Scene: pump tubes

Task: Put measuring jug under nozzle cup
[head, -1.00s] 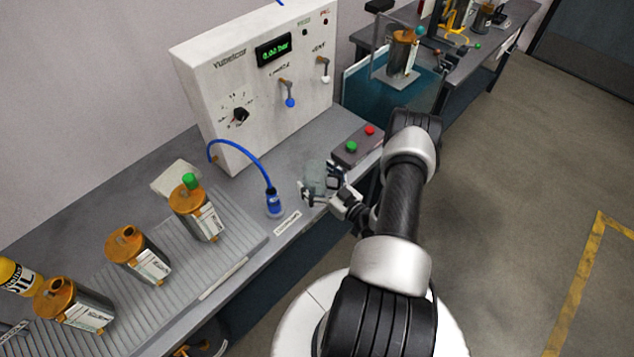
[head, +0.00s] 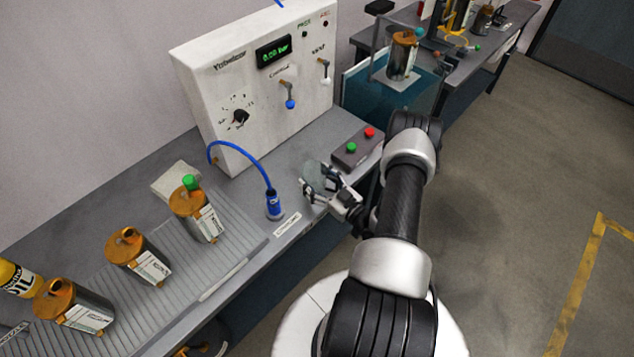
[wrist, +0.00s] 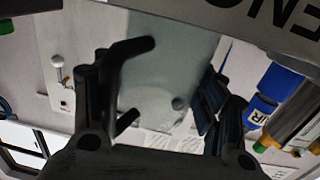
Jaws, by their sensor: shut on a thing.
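The measuring jug (head: 318,176) is a clear, pale grey-green vessel above the front part of the bench, left of the button box. My gripper (head: 325,193) is shut on it. In the wrist view the jug (wrist: 165,70) fills the space between the dark fingers; its rim and base are hard to make out. The blue nozzle (head: 273,203), on a curved blue hose, stands upright in its cup on the bench, left of the jug and apart from it. The cup is mostly hidden by the nozzle. Blue parts (wrist: 262,105) show at the right of the wrist view.
A white panel (head: 225,95) with dial, display and levers stands behind. The button box (head: 358,147) is right of the jug. A ribbed tray (head: 245,225) with several orange-topped canisters lies left. A label (head: 287,225) lies at the bench's front edge.

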